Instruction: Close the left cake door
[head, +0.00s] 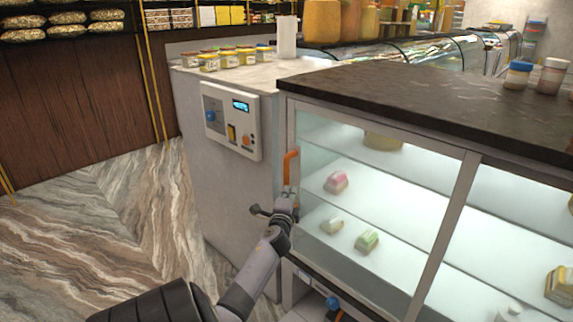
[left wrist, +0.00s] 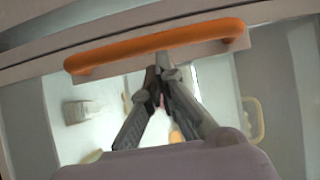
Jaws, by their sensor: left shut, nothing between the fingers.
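The left cake door (head: 397,208) is a framed glass panel on the front of the display case. It looks flush or nearly flush with the case; I cannot tell whether a small gap is left. Its orange handle (head: 289,166) is at the door's left side. My left gripper (head: 289,194) is at the handle's lower end. In the left wrist view the orange handle (left wrist: 155,47) crosses above my left gripper (left wrist: 162,74), whose fingers are together and empty. The fingertips overlap the handle's lower edge; contact is unclear. My right gripper is not in view.
Cakes, one pink-topped (head: 336,182) and one green-topped (head: 367,240), sit on shelves behind the glass. The dark countertop (head: 420,95) holds jars (head: 518,75). A control box (head: 231,121) is on the white cabinet at left. The marble floor (head: 90,215) is clear.

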